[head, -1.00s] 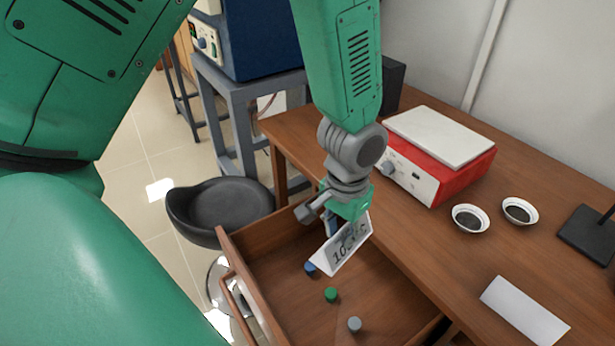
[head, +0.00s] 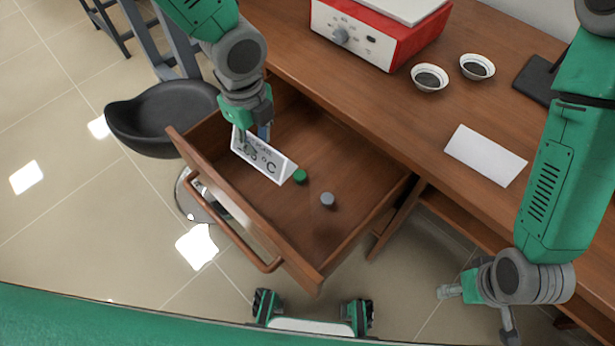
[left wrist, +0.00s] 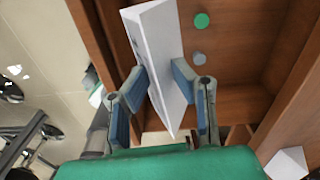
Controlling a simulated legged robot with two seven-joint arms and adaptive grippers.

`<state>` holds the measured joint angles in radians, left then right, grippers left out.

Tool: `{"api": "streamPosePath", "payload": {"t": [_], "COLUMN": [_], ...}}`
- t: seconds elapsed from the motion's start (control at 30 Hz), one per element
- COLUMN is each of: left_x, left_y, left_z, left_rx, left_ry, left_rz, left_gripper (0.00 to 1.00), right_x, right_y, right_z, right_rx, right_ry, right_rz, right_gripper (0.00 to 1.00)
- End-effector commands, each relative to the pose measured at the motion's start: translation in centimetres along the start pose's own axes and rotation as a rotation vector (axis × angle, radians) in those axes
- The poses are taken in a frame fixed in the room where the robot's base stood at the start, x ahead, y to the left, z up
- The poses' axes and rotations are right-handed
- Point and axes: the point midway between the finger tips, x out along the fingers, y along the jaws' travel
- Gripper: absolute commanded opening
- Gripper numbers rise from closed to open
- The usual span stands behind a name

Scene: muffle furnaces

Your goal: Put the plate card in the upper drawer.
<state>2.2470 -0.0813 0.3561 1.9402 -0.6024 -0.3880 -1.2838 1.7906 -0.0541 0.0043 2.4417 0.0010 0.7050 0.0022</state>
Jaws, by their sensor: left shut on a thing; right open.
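The plate card (head: 258,158) is a white folded tent card with dark lettering ending in "°C". My left gripper (head: 252,130) is shut on its upper edge and holds it tilted over the open drawer (head: 300,240). In the left wrist view the card (left wrist: 158,50) lies between the two blue fingers of the left gripper (left wrist: 165,85), with the drawer's wooden floor beyond. I cannot tell whether the card touches the drawer floor. My right gripper (head: 460,288) is open and empty at the lower right, away from the drawer.
A green cap (head: 300,175) and a grey cap (head: 327,199) lie in the drawer. A black stool (head: 165,118) stands left of the drawer.

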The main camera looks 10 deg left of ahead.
Motion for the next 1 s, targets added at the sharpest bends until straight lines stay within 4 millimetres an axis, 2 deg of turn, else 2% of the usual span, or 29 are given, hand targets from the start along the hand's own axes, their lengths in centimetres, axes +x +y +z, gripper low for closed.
{"api": "streamPosePath", "payload": {"t": [0.03,0.2,0.33,0.43,0.67,0.9,1.0], "left_x": [2.6,7.1,10.0,11.3,13.4,17.7,18.6], "left_y": [0.0,-0.3,-0.3,-0.3,-0.3,-0.3,-0.3], "left_z": [0.0,-0.1,-0.2,-0.1,-0.1,-0.1,-0.1], "left_rx": [0.033,0.085,0.094,0.094,0.095,0.094,0.094], "left_ry": [0.000,-0.001,-0.002,-0.002,-0.003,-0.002,-0.002], "left_rz": [0.002,0.000,0.000,0.000,-0.001,0.001,-0.001], "left_gripper": [0.07,0.07,0.07,0.07,0.07,0.07,0.07], "right_x": [2.2,5.7,7.9,8.9,9.8,11.3,11.6], "right_y": [0.0,-0.1,-0.1,-0.1,-0.1,-0.1,-0.1], "right_z": [0.2,0.3,0.5,0.5,0.5,0.6,0.6], "right_rx": [0.000,-0.001,-0.001,-0.001,-0.001,-0.001,-0.001], "right_ry": [-0.001,-0.001,-0.001,-0.001,0.000,0.000,0.000], "right_rz": [0.000,0.000,0.000,0.000,0.000,0.000,0.000], "right_gripper": [0.52,0.52,0.52,0.52,0.52,0.52,0.52]}}
